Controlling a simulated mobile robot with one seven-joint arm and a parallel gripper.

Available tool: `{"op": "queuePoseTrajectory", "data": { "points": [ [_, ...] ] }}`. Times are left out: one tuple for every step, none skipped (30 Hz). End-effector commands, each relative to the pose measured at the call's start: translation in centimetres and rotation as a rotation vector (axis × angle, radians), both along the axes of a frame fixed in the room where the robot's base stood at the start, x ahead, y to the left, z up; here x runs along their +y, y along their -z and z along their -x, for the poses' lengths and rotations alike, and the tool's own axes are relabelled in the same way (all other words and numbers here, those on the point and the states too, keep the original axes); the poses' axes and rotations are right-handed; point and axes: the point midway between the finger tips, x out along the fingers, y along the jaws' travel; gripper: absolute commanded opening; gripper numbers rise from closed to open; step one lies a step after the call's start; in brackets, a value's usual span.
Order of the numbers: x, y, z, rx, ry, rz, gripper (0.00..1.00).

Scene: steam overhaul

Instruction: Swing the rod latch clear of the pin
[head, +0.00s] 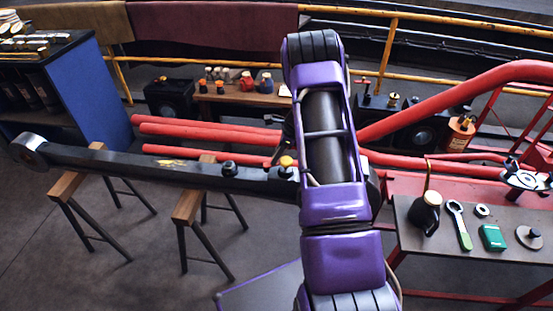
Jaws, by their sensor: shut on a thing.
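The long dark rod (130,164) has a round eye at its left end. It lies across two trestles and runs right until my purple arm covers it. A black knob (229,169) stands on the rod, and a yellow-topped fitting (287,162) sits farther right, close to my arm. I cannot tell which of these parts is the latch or the pin. My gripper is hidden behind my arm, so its fingers and its hold do not show.
Wooden-topped trestles (76,182) support the rod. Red pipes (210,131) run behind it. A side table (470,270) at right holds a black oil can (425,214), a green-handled wrench (459,224) and a green box (493,237). A yellow railing (388,45) crosses the back. Floor at lower left is clear.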

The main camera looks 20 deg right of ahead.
Motion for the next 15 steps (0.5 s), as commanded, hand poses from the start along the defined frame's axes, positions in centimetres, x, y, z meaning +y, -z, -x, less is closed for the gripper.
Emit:
{"op": "queuePoseTrajectory", "data": {
  "points": [
    [-0.1, 0.3, -0.3, -0.003, -0.042, 0.001, 0.00],
    [-0.2, 0.3, -0.4, -0.003, -0.070, 0.001, 0.00],
    [-0.2, 0.3, -0.5, -0.003, -0.108, 0.002, 0.00],
    [-0.2, 0.3, -0.6, -0.003, -0.137, 0.001, 0.00],
    [-0.2, 0.3, -0.8, -0.004, -0.165, 0.002, 0.00],
    [-0.1, 0.3, -0.9, -0.003, -0.204, 0.001, 0.00],
    [-0.1, 0.3, -1.0, -0.003, -0.233, 0.001, 0.00],
    [-0.1, 0.3, -1.1, -0.003, -0.261, 0.001, 0.00],
    [-0.1, 0.3, -1.2, -0.003, -0.301, 0.001, 0.00],
    [-0.1, 0.3, -1.4, -0.003, -0.328, 0.002, 0.00],
    [-0.1, 0.3, -1.4, -0.003, -0.357, 0.002, 0.00],
    [0.0, 0.3, -1.6, -0.003, -0.395, 0.001, 0.00],
    [0.0, 0.3, -1.7, -0.004, -0.423, 0.001, 0.00],
    [0.0, 0.3, -1.7, -0.002, -0.452, 0.002, 0.00],
    [0.1, 0.3, -1.9, -0.004, -0.488, 0.001, 0.00]
  ]
}}
